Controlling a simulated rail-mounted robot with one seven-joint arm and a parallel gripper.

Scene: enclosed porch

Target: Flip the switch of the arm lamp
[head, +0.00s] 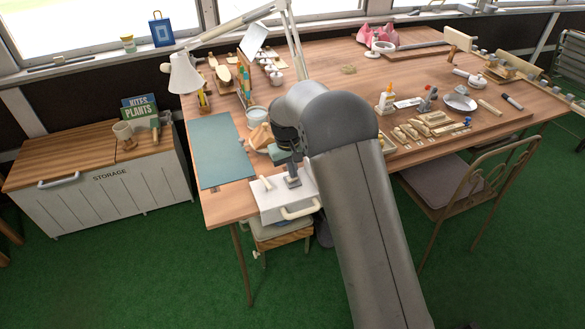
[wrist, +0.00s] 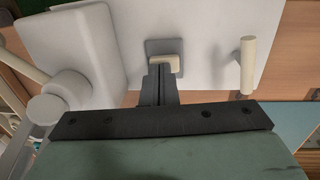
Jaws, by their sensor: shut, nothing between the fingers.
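The arm lamp has a white shade (head: 185,73) over the desk's back left. Its jointed arm (head: 245,20) rises to the top edge, and its lower part runs down behind my arm. In the wrist view a small cream switch (wrist: 168,62) sits on a grey square plate (wrist: 179,47) on a white surface (wrist: 215,25). My gripper (wrist: 160,72) is shut and empty, its fingertips over the left part of the switch; I cannot tell whether they touch it. In the head view my gripper (head: 292,181) points down at a white box (head: 280,205) at the desk's front edge.
A cream peg (wrist: 247,62) stands right of the switch. A pale block and rods (wrist: 75,50) are close on the left. A teal mat (head: 218,150) lies left of my gripper. Wooden parts (head: 430,128) lie to the right. A chair (head: 440,185) stands at the front right.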

